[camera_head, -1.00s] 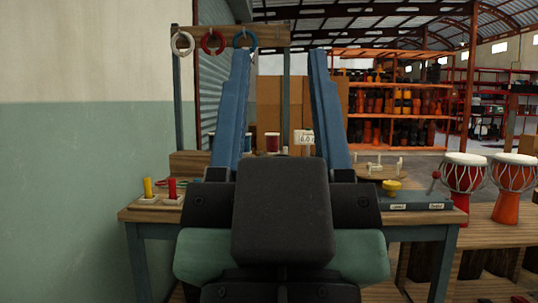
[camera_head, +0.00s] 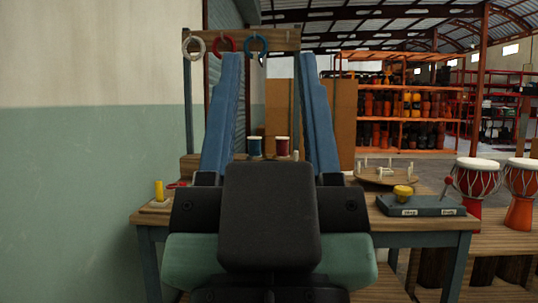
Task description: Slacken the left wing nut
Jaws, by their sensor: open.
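My gripper (camera_head: 268,57) fills the middle of the view, seen from behind. Its two long blue fingers stand wide apart, with the dark palm block below them. Nothing is held between them. I cannot make out a left wing nut; the gripper hides much of the workbench (camera_head: 150,217). On the bench's right part is a round wooden piece with several pale upright pegs (camera_head: 390,177). In front of it is a blue-grey box (camera_head: 425,207) with a yellow knob (camera_head: 403,191) and two small labels.
A yellow peg (camera_head: 159,189) stands at the bench's left end. Two spools (camera_head: 255,146) (camera_head: 282,146) show between the fingers. White, red and blue rings (camera_head: 193,47) hang above.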

